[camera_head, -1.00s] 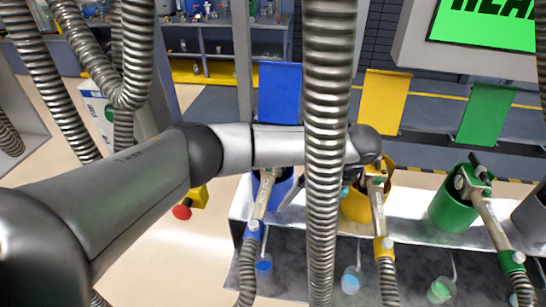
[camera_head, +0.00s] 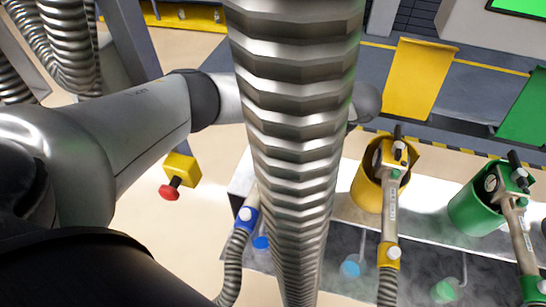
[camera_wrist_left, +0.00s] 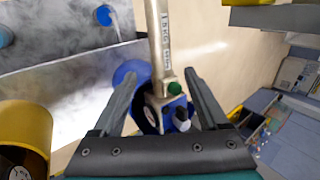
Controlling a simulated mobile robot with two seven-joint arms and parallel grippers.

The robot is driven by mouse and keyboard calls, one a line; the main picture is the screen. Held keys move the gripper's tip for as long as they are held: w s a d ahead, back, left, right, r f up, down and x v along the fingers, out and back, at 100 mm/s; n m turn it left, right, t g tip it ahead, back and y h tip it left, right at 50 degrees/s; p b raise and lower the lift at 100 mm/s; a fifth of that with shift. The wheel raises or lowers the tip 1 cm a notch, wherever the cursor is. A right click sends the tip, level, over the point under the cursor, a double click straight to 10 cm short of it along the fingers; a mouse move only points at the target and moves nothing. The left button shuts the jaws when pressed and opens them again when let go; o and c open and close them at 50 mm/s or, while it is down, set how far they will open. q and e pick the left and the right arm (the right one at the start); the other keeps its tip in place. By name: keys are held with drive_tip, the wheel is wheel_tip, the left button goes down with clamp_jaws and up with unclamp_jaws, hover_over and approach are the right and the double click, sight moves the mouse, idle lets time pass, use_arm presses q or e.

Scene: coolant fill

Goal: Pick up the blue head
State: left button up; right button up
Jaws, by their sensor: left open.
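The blue head (camera_wrist_left: 172,112) is between my left gripper's fingers in the left wrist view, with its pale handle (camera_wrist_left: 159,40) running up the picture. The fingers of my left gripper (camera_wrist_left: 157,88) stand open on either side of it, with gaps. Whether they touch it cannot be told. The head sits in or at a blue holder (camera_wrist_left: 127,73). In the head view a thick corrugated hose hides the blue head and my left gripper; only the blue collar (camera_head: 247,212) of its handle shows to the left of that hose. My right gripper is in neither view.
A yellow head (camera_head: 394,152) in a yellow holder (camera_head: 367,190) and a green head (camera_head: 508,180) in a green holder (camera_head: 473,213) stand to the right. The corrugated hose (camera_head: 297,110) crosses the view. A red button on a yellow box (camera_head: 181,168) is at the left.

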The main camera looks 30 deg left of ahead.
sight(269, 166)
use_arm(q)
drive_tip(key=shift+a+f, duration=0.3)
drive_tip(key=shift+f, duration=0.2)
drive_tip(key=x, duration=0.4)
drive_tip(key=shift+s+a, duration=0.2)
drive_tip(key=shift+s, duration=0.15)
drive_tip(key=shift+a+f, duration=0.15)
drive_tip(key=shift+f, duration=0.15)
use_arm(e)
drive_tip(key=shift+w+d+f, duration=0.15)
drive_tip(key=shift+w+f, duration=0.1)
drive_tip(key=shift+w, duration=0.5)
use_arm(q)
drive_tip(key=c, duration=0.3)
clamp_jaws()
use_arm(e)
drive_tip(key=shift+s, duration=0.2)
